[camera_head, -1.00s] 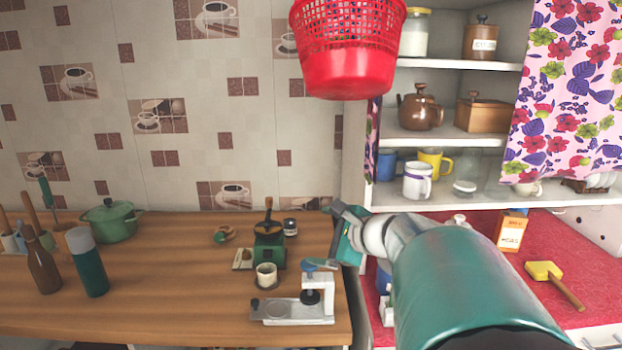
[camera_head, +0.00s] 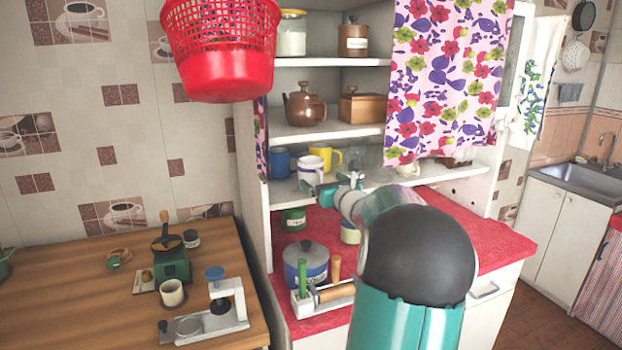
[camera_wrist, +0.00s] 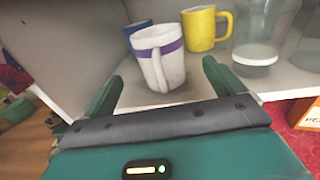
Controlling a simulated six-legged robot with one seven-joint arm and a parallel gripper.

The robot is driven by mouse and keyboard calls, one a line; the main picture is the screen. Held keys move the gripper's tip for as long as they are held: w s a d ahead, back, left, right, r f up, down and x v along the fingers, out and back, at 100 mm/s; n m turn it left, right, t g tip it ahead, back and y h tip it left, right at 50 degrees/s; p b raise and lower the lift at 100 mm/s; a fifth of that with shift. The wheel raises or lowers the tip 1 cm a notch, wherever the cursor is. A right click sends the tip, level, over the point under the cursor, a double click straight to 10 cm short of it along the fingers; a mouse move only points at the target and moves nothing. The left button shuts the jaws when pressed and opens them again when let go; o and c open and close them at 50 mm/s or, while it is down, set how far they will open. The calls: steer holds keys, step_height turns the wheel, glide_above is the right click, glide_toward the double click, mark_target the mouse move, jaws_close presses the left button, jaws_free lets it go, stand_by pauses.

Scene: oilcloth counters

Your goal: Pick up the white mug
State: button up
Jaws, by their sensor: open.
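The white mug (camera_head: 311,171) with a purple band stands upright on the lowest cupboard shelf. In the wrist view the white mug (camera_wrist: 158,66) is just beyond my gripper (camera_wrist: 158,82), between the lines of its two green fingers, with its handle turned toward me. My gripper (camera_head: 318,190) is open and empty at the shelf's front edge. In the head view it covers the lower part of the mug. I cannot tell the exact gap between the fingertips and the mug.
A blue mug (camera_wrist: 135,29) and a yellow mug (camera_wrist: 206,28) stand close behind the white mug. A clear glass jar (camera_wrist: 256,40) is to its right, and the shelf's side wall (camera_wrist: 70,40) is to its left. A red basket (camera_head: 222,60) hangs above left.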

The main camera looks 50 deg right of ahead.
mark_target(316, 175)
steer(key=shift+x, duration=3)
steer(key=c, duration=1.2)
steer(key=shift+c, duration=0.2)
